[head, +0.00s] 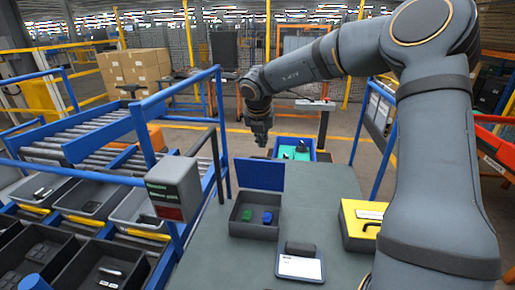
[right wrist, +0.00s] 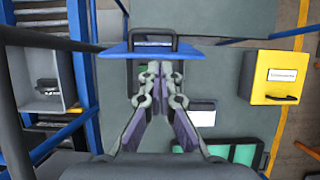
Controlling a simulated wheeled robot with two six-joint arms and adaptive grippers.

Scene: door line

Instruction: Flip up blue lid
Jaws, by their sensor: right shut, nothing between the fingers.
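The blue lid (head: 260,175) stands upright at the back edge of a small grey box (head: 252,232) on the table. The box is open, with a green piece (head: 247,215) and a blue piece (head: 267,217) inside. My right gripper (head: 262,138) points down above and behind the raised lid. In the right wrist view the lid (right wrist: 115,51) shows as a blue strip just beyond the tips of my right gripper (right wrist: 160,66). The fingers are together and empty; whether they touch the lid is unclear. My left gripper is out of view.
A yellow box (head: 352,238) stands right of the grey box, partly behind my right arm. A white tablet (head: 300,267) lies in front. A grey sign box (head: 175,188) and blue rails stand left. A blue tray (head: 306,144) stands beyond the table.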

